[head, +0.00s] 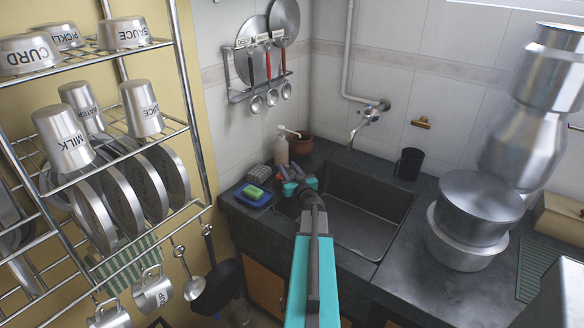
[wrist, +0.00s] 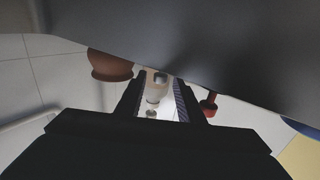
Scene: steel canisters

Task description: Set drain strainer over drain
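My gripper (head: 288,173) is at the back left corner of the dark sink (head: 372,208), low by the counter. In the wrist view my gripper (wrist: 159,82) has its two fingers apart, with a clear gap between them and nothing visibly held. Through the gap a pale bottle shows upside down in the distance; it is the soap bottle (head: 281,150) behind my gripper in the head view. I cannot make out the drain strainer in either view. The drain opening is not discernible either; my arm covers part of the sink's left side.
A green sponge (head: 252,191) lies on a blue tray (head: 252,199) left of the sink. A terracotta pot (head: 302,143) stands behind, a black mug (head: 409,163) at the back, and steel pots (head: 478,212) at right. A wire rack (head: 188,126) of canisters stands at left.

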